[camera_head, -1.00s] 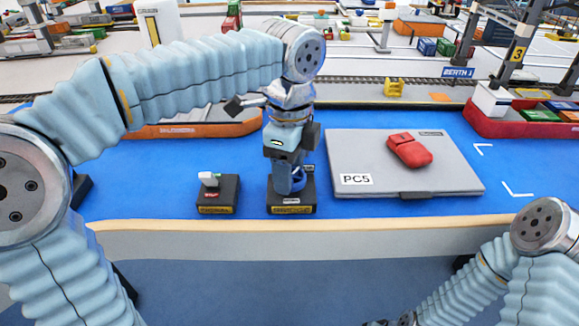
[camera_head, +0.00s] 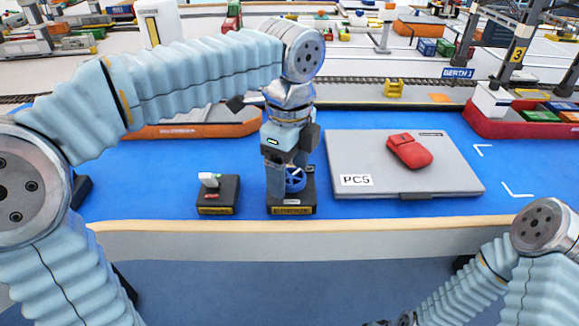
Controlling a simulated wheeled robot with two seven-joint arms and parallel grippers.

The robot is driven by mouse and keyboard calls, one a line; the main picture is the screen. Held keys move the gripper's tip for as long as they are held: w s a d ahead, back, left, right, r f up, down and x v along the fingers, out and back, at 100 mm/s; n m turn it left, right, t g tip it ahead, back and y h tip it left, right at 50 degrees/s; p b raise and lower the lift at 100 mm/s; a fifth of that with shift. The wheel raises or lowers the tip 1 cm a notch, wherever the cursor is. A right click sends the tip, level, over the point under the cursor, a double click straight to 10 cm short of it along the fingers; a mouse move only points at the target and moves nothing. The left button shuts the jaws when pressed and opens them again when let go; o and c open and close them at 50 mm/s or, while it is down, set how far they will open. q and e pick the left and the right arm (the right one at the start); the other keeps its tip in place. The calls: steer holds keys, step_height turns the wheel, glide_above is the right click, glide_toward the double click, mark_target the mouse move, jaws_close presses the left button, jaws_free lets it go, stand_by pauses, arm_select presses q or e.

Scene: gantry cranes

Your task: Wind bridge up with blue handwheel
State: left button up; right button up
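The blue handwheel (camera_head: 296,180) stands on a small dark base (camera_head: 292,204) with a yellow label near the table's front edge. My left gripper (camera_head: 284,182) points down at the wheel from above. One of its fingers shows just left of the wheel and hides part of it. The other finger is not clear, so I cannot tell whether the fingers grip the wheel. My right arm comes in at the lower right, and its gripper fingers are out of view. I cannot tell which structure is the bridge.
A dark base with a white-topped switch (camera_head: 209,181) stands left of the wheel. Orange (camera_head: 190,128) and red (camera_head: 485,122) hulls lie behind.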

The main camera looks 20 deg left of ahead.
mark_target(290, 175)
arm_select(q)
step_height(290, 175, up, 14)
stand_by(0.7)
steer(key=shift+f, duration=0.15)
steer(key=shift+c, duration=0.5)
stand_by(2.1)
